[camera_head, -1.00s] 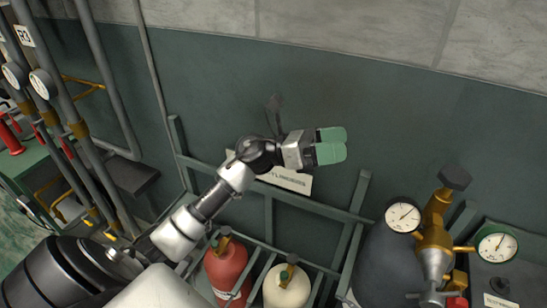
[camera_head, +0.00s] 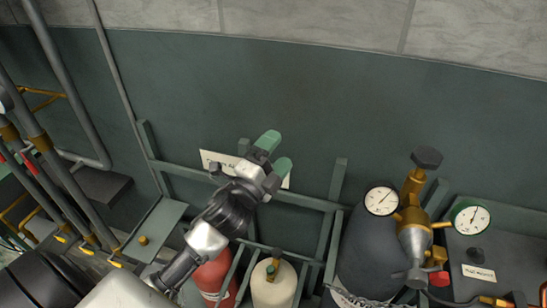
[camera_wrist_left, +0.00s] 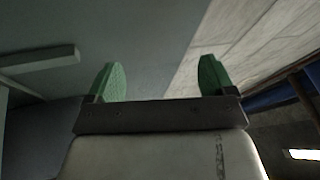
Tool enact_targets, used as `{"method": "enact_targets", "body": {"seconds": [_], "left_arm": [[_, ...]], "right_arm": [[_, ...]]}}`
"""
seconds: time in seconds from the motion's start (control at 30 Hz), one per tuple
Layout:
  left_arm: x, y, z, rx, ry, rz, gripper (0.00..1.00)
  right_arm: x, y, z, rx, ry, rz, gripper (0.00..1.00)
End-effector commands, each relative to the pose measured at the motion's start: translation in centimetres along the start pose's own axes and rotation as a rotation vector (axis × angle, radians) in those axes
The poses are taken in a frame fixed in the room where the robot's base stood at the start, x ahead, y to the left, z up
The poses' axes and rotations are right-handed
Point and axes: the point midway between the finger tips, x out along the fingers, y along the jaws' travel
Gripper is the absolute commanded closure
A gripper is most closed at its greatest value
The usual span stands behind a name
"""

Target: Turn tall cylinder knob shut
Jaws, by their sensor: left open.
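The tall dark grey cylinder (camera_head: 372,254) stands at the lower right in the head view. A brass valve assembly (camera_head: 412,212) rises at its top, with a dark knob (camera_head: 427,157) at the upper end. My left gripper (camera_head: 276,153) is open and empty in front of the green wall, left of the knob and apart from it. Its two green fingertips also show spread apart in the left wrist view (camera_wrist_left: 160,80), with nothing between them. My right gripper is not seen.
Two gauges (camera_head: 382,200) (camera_head: 471,218) flank the brass valve. A red cylinder (camera_head: 212,273) and a cream cylinder (camera_head: 273,286) stand in a green rack (camera_head: 304,201) below my left arm. Pipes (camera_head: 62,85) run at the left. The wall above is clear.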

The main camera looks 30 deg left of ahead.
Motion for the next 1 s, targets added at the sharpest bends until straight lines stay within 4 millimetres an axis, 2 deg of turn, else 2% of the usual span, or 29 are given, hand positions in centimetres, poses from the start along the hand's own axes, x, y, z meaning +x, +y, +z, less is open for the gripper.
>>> {"method": "enact_targets", "body": {"seconds": [0.2,0.47,0.7,0.73,0.77,0.87,0.97,1.0], "left_arm": [[-0.8,0.8,0.4,-0.07,-0.057,0.045,0.16],[-0.8,0.9,0.4,-0.074,-0.061,0.048,0.16],[-0.8,0.9,0.4,-0.073,-0.06,0.047,0.16],[-0.8,1.0,0.5,-0.074,-0.061,0.049,0.16],[-0.8,1.2,0.5,-0.077,-0.063,0.054,0.16],[-1.1,3.7,1.3,-0.112,-0.088,0.106,0.16],[-2.2,9.6,2.8,-0.198,-0.149,0.224,0.16],[-3.1,12.7,3.5,-0.246,-0.184,0.287,0.16]], "right_arm": [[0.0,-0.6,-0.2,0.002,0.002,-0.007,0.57],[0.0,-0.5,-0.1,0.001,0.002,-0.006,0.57],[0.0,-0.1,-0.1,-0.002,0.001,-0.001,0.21],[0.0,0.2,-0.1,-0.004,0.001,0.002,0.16],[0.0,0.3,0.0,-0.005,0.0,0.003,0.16],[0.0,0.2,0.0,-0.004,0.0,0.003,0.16],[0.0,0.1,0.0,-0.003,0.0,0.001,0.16],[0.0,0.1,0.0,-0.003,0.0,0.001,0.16]]}}
